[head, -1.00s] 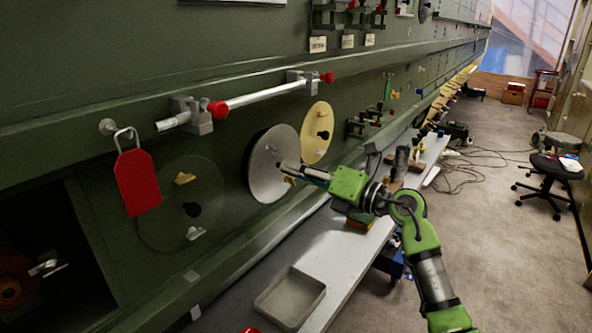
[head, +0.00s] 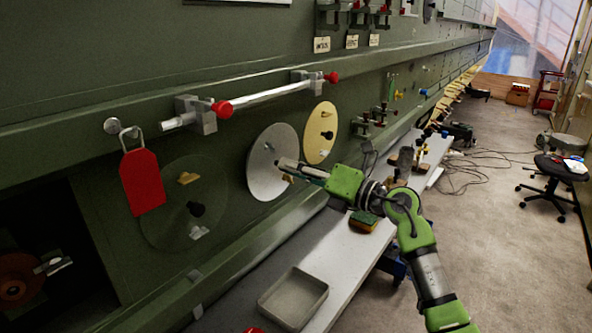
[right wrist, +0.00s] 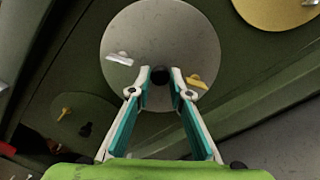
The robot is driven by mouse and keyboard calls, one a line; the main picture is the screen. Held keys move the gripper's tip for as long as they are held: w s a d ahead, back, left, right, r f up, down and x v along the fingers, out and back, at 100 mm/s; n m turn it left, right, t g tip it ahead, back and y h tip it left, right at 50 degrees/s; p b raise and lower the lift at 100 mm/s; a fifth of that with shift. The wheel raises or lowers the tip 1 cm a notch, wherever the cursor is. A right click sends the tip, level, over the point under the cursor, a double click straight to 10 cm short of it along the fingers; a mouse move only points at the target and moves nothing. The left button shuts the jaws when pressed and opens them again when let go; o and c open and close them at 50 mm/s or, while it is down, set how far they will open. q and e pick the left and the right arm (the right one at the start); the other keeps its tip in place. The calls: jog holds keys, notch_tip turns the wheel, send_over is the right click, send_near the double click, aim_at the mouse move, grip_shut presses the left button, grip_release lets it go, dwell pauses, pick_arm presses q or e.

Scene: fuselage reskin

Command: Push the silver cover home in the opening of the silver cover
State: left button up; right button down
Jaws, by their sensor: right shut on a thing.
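The silver cover (head: 266,150) is a round metal disc at the opening in the green fuselage wall. It also fills the upper middle of the right wrist view (right wrist: 150,30). My right gripper (head: 283,168) is at its face, with its fingers shut on the black centre knob (right wrist: 160,75). A white tab (right wrist: 119,59) and a yellow tab (right wrist: 197,81) sit on the disc on either side of the fingers. The opening is hidden behind the disc; I cannot tell whether the rim is fully flush. My left gripper is not in view.
A yellowish cover (head: 320,120) is close on the right; a dark green cover (head: 160,205) is on the left. A red tag (head: 141,182) and a bar with red knobs (head: 262,100) are above. A bench with a grey tray (head: 293,298) runs below.

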jog(key=shift+x, duration=0.9)
jog(key=c, duration=1.8)
grip_release()
jog(key=shift+r, duration=0.1)
jog(key=p+v, duration=0.1)
jog(key=v, duration=0.4)
